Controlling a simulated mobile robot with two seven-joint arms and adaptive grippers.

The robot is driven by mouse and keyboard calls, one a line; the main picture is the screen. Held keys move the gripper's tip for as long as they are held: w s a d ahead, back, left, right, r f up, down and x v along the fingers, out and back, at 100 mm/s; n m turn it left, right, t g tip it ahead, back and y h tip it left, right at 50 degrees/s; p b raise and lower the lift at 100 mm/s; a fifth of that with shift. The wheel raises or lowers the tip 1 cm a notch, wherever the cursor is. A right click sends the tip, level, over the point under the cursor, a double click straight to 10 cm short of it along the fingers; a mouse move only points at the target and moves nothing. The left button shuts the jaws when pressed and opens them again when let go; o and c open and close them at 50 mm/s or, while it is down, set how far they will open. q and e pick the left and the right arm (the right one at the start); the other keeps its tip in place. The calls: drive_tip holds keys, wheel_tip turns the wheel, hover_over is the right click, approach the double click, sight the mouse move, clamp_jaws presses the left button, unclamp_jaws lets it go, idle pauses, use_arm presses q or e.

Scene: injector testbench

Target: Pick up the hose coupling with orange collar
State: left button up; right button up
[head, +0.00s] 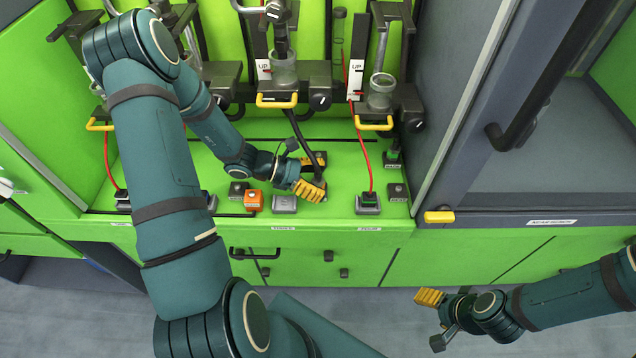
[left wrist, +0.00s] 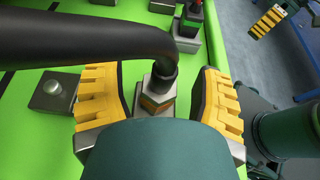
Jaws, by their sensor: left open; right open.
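The hose coupling with orange collar (left wrist: 155,100) stands in the middle of the left wrist view, at the end of a thick black hose (left wrist: 90,38) that bends down into it. A narrow orange band shows on its metal body. My left gripper (head: 319,176) is open, with one yellow finger on each side of the coupling and visible gaps between. In the head view the black hose (head: 302,138) runs down to the left gripper, and the coupling is mostly hidden by the fingers. My right gripper (head: 430,298) is open and empty, in front of the cabinet at lower right.
The green bench ledge holds an orange block (head: 253,201), a grey block (head: 285,204) and a socket with a red hose (head: 368,203). Clamp holders with glass cylinders (head: 283,70) stand behind. A glass-fronted cabinet (head: 545,140) is at right.

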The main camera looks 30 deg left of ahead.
sight(320, 173)
use_arm(q)
clamp_jaws()
drive_tip(key=shift+r, duration=0.15)
drive_tip(key=shift+r, duration=0.2)
wheel_tip(320, 173, up, 3)
drive_tip(key=shift+r+p, duration=0.1)
drive_tip(key=shift+p, duration=0.55)
drive_tip(key=s+d+p, duration=0.8)
drive_tip(key=s+d, duration=0.1)
drive_tip(key=s, duration=0.6)
drive_tip(key=shift+s+d+f, duration=0.2)
